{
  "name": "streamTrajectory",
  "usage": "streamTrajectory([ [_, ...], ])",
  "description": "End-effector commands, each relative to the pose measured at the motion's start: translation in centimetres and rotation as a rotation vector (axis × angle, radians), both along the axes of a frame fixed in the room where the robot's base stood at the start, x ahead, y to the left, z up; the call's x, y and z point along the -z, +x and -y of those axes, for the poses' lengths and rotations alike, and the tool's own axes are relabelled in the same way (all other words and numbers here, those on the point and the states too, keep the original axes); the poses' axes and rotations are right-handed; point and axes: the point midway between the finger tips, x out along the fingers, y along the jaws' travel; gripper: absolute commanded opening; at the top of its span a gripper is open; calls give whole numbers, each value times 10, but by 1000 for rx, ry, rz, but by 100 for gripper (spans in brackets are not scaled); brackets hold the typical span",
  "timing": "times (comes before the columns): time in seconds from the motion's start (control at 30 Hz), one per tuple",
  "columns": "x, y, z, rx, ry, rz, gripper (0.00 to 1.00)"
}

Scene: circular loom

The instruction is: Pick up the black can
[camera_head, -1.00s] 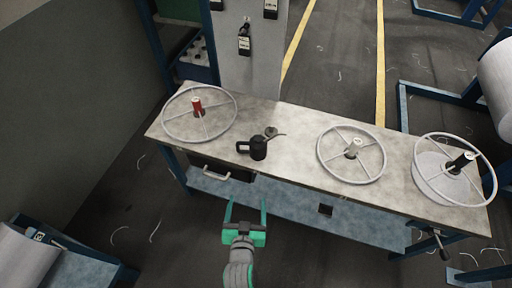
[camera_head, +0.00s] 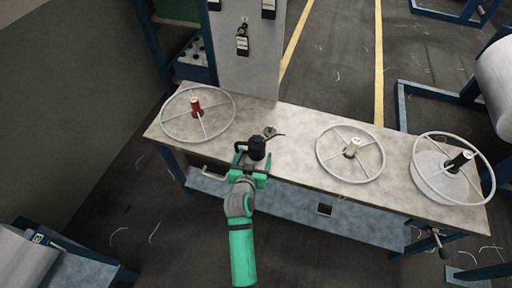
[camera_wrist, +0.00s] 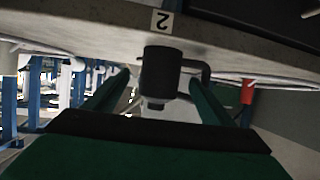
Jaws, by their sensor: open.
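The black can (camera_head: 257,148) stands upright on the bench near its front edge, with a side handle on the left in the head view. My gripper (camera_head: 254,157) is open at the bench's front edge, with one green finger on each side of the can. In the wrist view, which looks upside down, the can (camera_wrist: 161,72) sits between the two fingers (camera_wrist: 158,88). Its handle lies on the side of the right finger there. I cannot tell whether a finger touches the can or the handle. My gripper hides the can's lower front in the head view.
A small grey part (camera_head: 270,131) with a thin dark rod lies behind the can. A drawer handle (camera_head: 212,172) juts out below.

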Motion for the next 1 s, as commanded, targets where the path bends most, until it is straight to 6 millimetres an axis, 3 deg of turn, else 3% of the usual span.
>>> streamTrajectory([
  [0.5,20,49,12,11,0,1,77],
  [0.77,21,51,11,9,0,1,77],
  [0.8,21,51,11,9,0,1,74],
  [1.0,21,51,9,6,-1,1,26],
])
